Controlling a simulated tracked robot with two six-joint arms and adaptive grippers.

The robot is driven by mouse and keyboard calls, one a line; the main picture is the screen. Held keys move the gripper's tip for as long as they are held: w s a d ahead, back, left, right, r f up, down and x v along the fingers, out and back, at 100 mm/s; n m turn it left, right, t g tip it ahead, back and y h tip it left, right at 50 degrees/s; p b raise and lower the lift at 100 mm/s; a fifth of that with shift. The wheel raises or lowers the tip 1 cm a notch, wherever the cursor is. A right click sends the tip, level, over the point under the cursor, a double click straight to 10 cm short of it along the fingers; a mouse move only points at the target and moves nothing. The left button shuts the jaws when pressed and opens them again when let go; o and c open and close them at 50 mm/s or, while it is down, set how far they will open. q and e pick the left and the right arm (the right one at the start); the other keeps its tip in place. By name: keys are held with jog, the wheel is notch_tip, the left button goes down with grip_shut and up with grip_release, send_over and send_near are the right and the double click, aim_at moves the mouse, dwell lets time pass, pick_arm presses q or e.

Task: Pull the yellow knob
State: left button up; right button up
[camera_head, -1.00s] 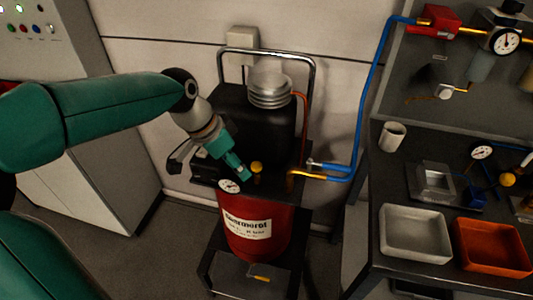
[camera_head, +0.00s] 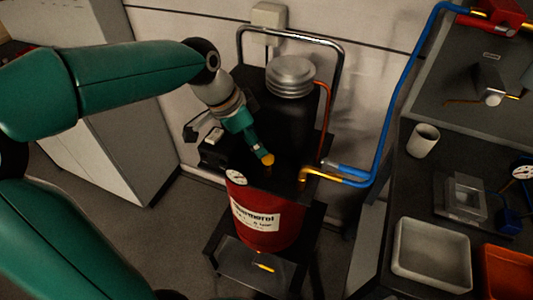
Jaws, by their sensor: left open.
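The yellow knob (camera_head: 268,159) is a small round ball on top of the red tank's dark upper plate, near the white dial gauge (camera_head: 238,177). My left gripper (camera_head: 262,151) reaches down from the upper left, with its teal fingers right at the knob. The jaws are open, and I cannot tell whether they touch the knob. The red tank (camera_head: 262,238) with a white label stands below, on a dark wheeled-looking stand. My right gripper is not in view.
A black container with a silver cap (camera_head: 290,76) and a metal handle frame (camera_head: 340,50) rise behind the knob. A blue hose (camera_head: 392,110) runs to a brass pipe at right. A dark bench with a white tray (camera_head: 433,255) and a cup (camera_head: 423,140) stands at right.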

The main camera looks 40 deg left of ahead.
aim_at(267, 157)
pick_arm(q)
jog(key=x, duration=0.7)
jog(key=shift+f, duration=0.15)
